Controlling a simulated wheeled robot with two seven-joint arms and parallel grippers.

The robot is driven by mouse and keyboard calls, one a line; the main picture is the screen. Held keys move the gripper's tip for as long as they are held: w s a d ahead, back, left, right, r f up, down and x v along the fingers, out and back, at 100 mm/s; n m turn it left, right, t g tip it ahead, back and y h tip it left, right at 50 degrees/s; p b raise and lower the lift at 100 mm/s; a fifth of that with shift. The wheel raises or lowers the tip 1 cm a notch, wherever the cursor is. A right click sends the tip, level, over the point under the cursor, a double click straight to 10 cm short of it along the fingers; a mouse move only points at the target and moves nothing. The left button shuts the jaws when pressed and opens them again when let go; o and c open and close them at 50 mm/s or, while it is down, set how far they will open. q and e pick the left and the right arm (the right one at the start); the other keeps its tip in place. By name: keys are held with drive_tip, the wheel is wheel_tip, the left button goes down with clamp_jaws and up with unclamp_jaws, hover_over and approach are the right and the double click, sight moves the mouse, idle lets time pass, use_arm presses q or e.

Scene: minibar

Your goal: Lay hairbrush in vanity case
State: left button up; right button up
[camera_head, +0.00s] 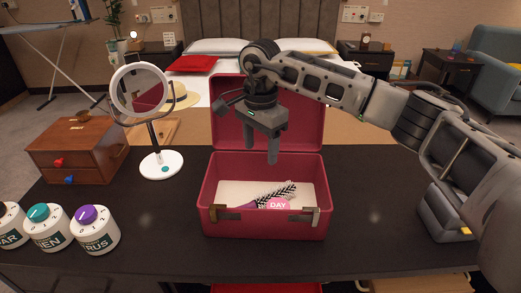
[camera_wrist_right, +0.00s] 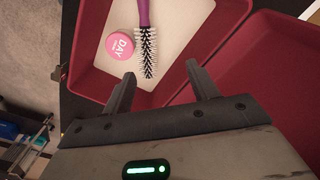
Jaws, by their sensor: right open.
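The hairbrush (camera_head: 281,193), with black-and-white bristles and a purple handle, lies inside the open red vanity case (camera_head: 225,224). In the right wrist view the hairbrush (camera_wrist_right: 147,45) lies on the pale case floor beside a round pink "DAY" container (camera_wrist_right: 119,46). My right gripper (camera_head: 261,157) is open and empty, above the case opening. In the right wrist view its fingers (camera_wrist_right: 158,85) are apart, with the brush's bristle end beyond them. The front wall hides part of the brush handle in the head view. My left gripper is not in view.
A round mirror (camera_head: 140,92) on a white base and a wooden drawer box (camera_head: 75,151) stand left of the case. Several white canisters (camera_head: 95,231) are at the front left. The dark tabletop (camera_head: 368,215) is clear right of the case. The raised lid (camera_head: 229,110) stands behind the gripper.

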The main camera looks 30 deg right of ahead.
wheel_tip(320, 180, up, 11)
idle(0.3)
drive_tip(key=shift+f, duration=0.15)
